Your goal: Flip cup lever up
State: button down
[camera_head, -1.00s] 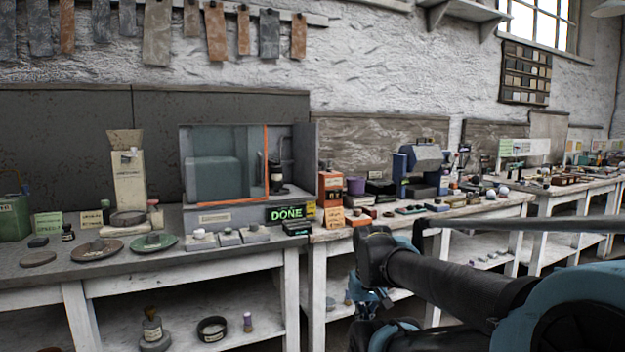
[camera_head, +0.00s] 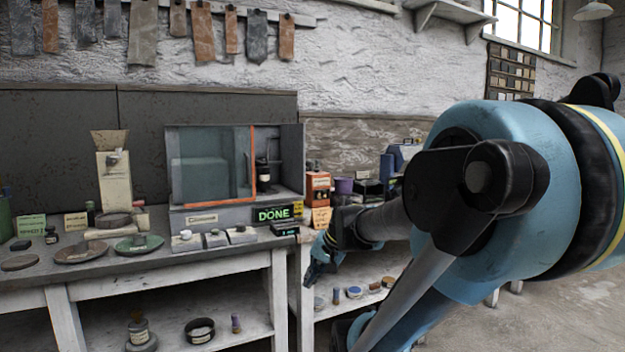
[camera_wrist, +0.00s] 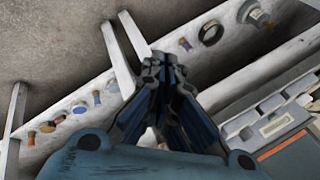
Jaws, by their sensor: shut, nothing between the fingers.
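My gripper (camera_head: 318,270) is shut and empty, in front of the bench edge below the cabinet's right side. In the wrist view my gripper (camera_wrist: 163,62) has its fingers together, with the lower shelf and floor beyond. No lever on a cup can be made out clearly. A beige machine with a hopper (camera_head: 114,178) stands on the left bench, with a dark round dish (camera_head: 113,221) at its foot. A glass-fronted cabinet (camera_head: 205,165) with an orange-edged pane holds a dark device (camera_head: 264,174).
An orange box (camera_head: 318,188) and a purple cup (camera_head: 344,186) stand on the bench to the right. Several small items lie on the lower shelf (camera_head: 355,292).

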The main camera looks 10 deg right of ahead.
jog(key=w+a+r+m+t+y, duration=0.1)
jog(key=w+r+m+t+y, duration=0.35)
jog(key=w, duration=0.85)
jog(key=w+a+r+m+t+y, duration=0.1)
jog(key=w+r+m+t, duration=0.1)
jog(key=w+r+m, duration=0.9)
jog(key=w+d+m+t+h, duration=0.1)
jog(key=w+d+m+t, duration=0.3)
jog(key=w+d, duration=0.3)
jog(key=w+d+m+t+h, duration=0.1)
jog(key=w+d+m+t, duration=0.3)
jog(key=w, duration=1.1)
jog(key=d+f+m, duration=0.1)
jog(key=d+m, duration=0.1)
jog(key=d, duration=0.1)
jog(key=shift+d, duration=0.3)
jog(key=shift+r+h, duration=0.1)
jog(key=shift+h, duration=0.15)
jog(key=w+a+r, duration=0.4)
jog(key=w+r, duration=0.2)
jog(key=w, duration=0.3)
jog(key=shift+a, duration=0.15)
